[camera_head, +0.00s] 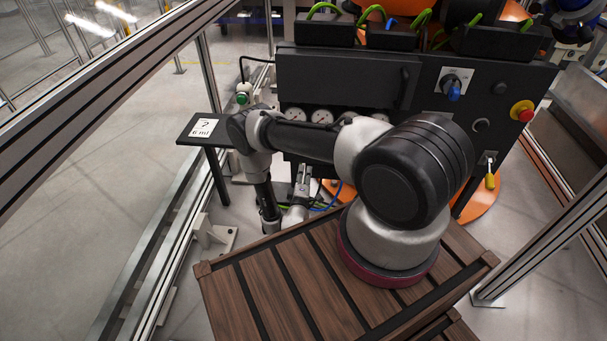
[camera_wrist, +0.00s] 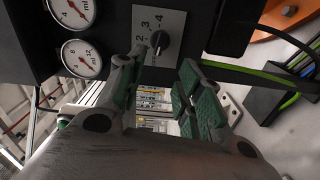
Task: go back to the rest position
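My gripper (camera_wrist: 160,82) is open in the wrist view. Its two fingers with green pads stand apart, and nothing shows between them but the background. Just beyond the fingertips is a black rotary knob (camera_wrist: 160,41) on a grey numbered plate; whether a finger touches it I cannot tell. In the head view my arm reaches left from its base and bends down in front of the black drive unit (camera_head: 340,80). My gripper end is low at the unit's front there, small and partly hidden by my arm.
Round gauges (camera_wrist: 80,58) sit beside the knob plate. A small black sign stand (camera_head: 190,128) is left of my arm. Metal frame posts (camera_head: 208,75) stand on both sides.

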